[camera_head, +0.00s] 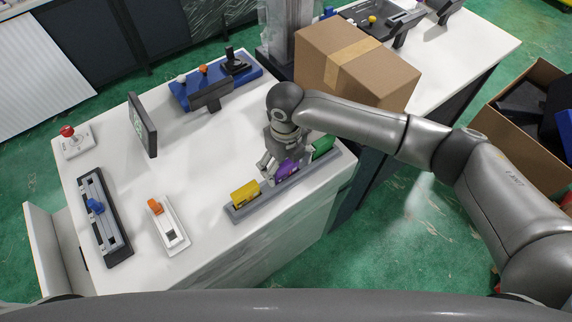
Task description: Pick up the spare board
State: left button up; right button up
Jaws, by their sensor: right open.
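A long grey rack (240,213) lies along the right edge of the white table and holds a yellow piece (245,193), a purple piece (288,169) and a green piece (322,146) in a row. I cannot tell which of these, if any, is the spare board. My right gripper (268,168) points down over the rack, its open fingers close beside the purple piece, towards the yellow one. The hand partly covers the purple piece, and I cannot tell whether they touch. My left gripper is not in view.
A cardboard box (356,62) stands behind my right arm. A dark upright screen (142,125), a red-knobbed switch (76,141), a blue-knobbed slider (103,217), an orange-knobbed switch (168,222) and a blue joystick panel (215,82) occupy the table. Its middle is clear.

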notch_tip(320, 180, down, 2)
jog(key=shift+f, duration=0.15)
jog(key=c, duration=0.9)
jog(key=shift+c, duration=1.3)
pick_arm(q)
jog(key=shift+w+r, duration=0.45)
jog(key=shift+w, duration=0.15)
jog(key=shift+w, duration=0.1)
